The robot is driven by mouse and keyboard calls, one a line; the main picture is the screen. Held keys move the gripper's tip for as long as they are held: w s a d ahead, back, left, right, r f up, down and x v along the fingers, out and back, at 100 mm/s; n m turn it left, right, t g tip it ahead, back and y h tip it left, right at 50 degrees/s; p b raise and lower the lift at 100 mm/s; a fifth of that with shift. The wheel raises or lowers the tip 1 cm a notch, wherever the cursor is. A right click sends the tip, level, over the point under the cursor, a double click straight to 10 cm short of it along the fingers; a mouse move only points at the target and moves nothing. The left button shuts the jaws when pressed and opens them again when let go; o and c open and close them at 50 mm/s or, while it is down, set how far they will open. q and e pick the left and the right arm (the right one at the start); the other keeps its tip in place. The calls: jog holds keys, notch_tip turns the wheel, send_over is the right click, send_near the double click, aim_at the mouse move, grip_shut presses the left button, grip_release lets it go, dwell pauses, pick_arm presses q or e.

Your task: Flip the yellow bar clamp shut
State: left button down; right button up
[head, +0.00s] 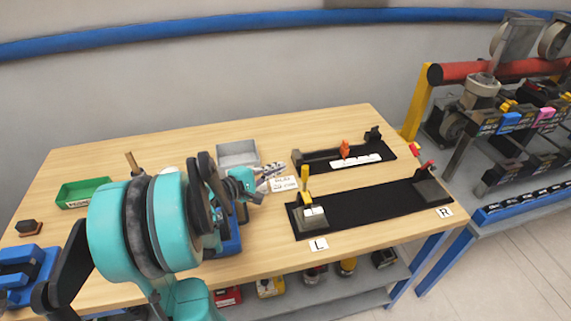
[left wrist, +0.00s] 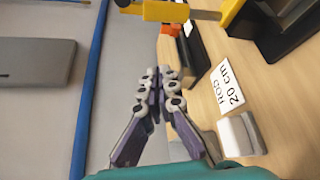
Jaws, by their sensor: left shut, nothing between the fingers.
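The yellow bar clamp (head: 304,182) stands at the left end of a long black base (head: 360,208), near the label L. Its yellow lever points up in the head view. In the left wrist view a yellow bar (left wrist: 180,12) crosses the top edge, partly cut off. My left gripper (head: 280,168) is left of the clamp in the head view, apart from it. Its fingers (left wrist: 160,75) are closed together with nothing between them, below the yellow bar in the wrist picture. My right gripper is not in view.
A red-handled clamp (head: 427,166) stands at the base's right end, near label R. Behind is another black fixture with an orange clamp (head: 345,149) and white strip. A grey bin (head: 238,153), a green tray (head: 84,192) and a label card (head: 283,184) are on the table.

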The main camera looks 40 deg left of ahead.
pick_arm(q)
jog(key=v, duration=0.5)
jog(key=shift+s+d+f+p, duration=0.3)
jog(key=shift+s+f+p, duration=0.05)
jog(key=shift+s+p, duration=0.05)
